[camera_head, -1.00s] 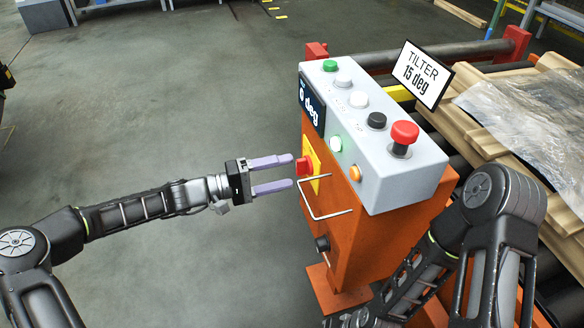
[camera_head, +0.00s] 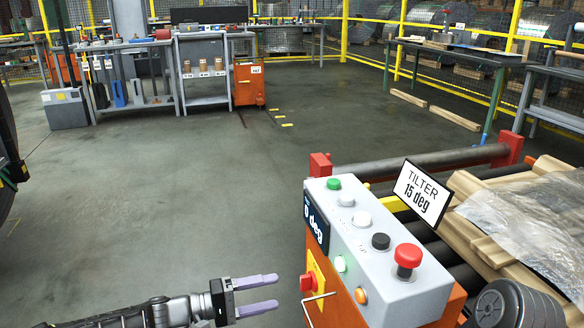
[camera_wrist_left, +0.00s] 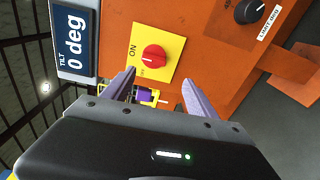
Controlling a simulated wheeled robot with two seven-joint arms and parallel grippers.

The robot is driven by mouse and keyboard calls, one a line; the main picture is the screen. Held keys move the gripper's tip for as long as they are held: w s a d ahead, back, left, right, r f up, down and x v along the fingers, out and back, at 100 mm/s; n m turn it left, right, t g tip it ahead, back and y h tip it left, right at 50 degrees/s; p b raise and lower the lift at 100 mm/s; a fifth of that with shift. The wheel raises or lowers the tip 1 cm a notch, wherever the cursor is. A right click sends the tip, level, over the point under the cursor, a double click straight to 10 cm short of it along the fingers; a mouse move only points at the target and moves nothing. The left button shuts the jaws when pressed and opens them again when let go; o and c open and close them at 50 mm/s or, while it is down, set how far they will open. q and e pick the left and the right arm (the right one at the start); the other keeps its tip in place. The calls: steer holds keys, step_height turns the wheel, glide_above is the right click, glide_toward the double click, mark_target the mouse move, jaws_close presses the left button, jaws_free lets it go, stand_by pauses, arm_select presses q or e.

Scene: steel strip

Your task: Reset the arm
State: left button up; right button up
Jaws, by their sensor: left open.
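My left gripper (camera_head: 256,297) is open and empty at the bottom of the head view, left of the orange control pedestal (camera_head: 318,320). Its two purple fingers point right toward the red rotary switch (camera_head: 307,282), with a gap between them and it. In the left wrist view the gripper (camera_wrist_left: 160,85) shows with its fingers apart. The red switch (camera_wrist_left: 154,57) on its yellow plate (camera_wrist_left: 160,40) lies beyond the fingertips. My right gripper is out of view; only a part of my right arm shows at the bottom right.
The grey panel (camera_head: 405,292) carries several buttons and a red mushroom button (camera_head: 408,256). A sign (camera_head: 421,192) reads TILTER 15 deg, while the display (camera_head: 316,222) reads 0 deg. A black knob (camera_wrist_left: 249,10) sits on the pedestal. Open floor (camera_head: 200,190) lies left of the pedestal.

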arm_select(q)
steer(key=s+d+f+n+g+y, duration=0.1)
steer(key=s+f+y, duration=0.4)
steer(key=f, duration=0.7)
steer(key=s+d+f+n+g+y, duration=0.1)
steer(key=s+f+n+g+y, duration=0.15)
steer(key=s+f, duration=0.65)
steer(key=s+a+f+m+g+y, duration=0.1)
steer(key=s+a+f+m+y, duration=0.2)
steer(key=s, duration=0.5)
steer(key=s+a+f+m+y, duration=0.2)
steer(key=s+f+m, duration=0.1)
steer(key=s+f, duration=0.4)
steer(key=s+d+r+p, duration=0.1)
steer(key=r+p, duration=1.3)
steer(key=r, duration=0.1)
steer(key=s+d+r+p, duration=0.1)
steer(key=d+r+p, duration=0.1)
steer(key=r+p, duration=1.3)
steer(key=shift+s+r+g+p, duration=0.15)
steer(key=shift+r+g+p, duration=0.2)
steer(key=shift+r, duration=0.35)
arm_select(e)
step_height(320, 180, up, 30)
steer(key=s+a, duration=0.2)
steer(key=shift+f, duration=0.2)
